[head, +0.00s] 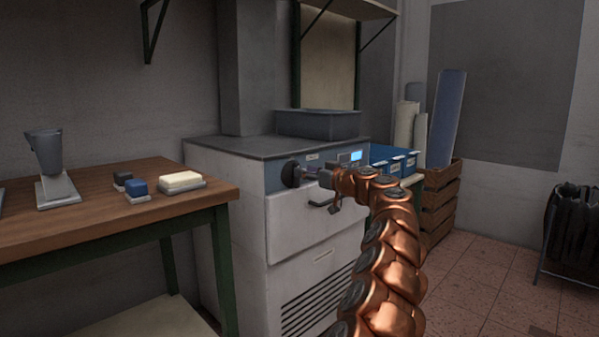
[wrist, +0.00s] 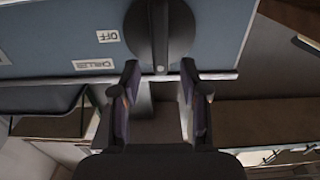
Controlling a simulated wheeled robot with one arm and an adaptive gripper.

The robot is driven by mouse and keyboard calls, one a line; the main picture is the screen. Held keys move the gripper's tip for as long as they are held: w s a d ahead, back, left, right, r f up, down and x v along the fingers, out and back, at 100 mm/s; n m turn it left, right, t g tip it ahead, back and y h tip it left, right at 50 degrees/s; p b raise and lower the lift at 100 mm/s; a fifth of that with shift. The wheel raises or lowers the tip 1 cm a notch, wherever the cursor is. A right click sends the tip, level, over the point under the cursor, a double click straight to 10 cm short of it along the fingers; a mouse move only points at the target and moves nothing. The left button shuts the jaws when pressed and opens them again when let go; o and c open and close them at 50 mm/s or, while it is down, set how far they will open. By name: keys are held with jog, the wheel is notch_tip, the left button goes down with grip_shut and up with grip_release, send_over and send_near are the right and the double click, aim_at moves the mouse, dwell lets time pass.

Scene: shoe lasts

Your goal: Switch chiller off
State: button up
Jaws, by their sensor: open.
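The chiller (head: 310,230) is a white cabinet with a blue-grey control panel along its top front. A round black knob (head: 292,174) sticks out at the panel's left end in the head view. In the wrist view the knob (wrist: 160,30) is at top centre, its raised grip bar running up and down the picture. An OFF label (wrist: 108,36) and a CHILLER label (wrist: 94,64) are to its left. My gripper (head: 314,176) is close in front of the knob. In the wrist view my gripper (wrist: 160,74) is open and empty, its fingertips spread just below the knob.
A lit blue display (head: 356,155) is on the panel's right, and a handle (head: 325,202) is below it. A grey tray (head: 318,123) sits on top. The wooden workbench (head: 100,215) is to the left; a wooden crate with rolls (head: 438,210) is behind my arm.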

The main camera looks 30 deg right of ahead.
jog(key=shift+x, duration=1.65)
jog(key=shift+c, duration=0.2)
grip_shut()
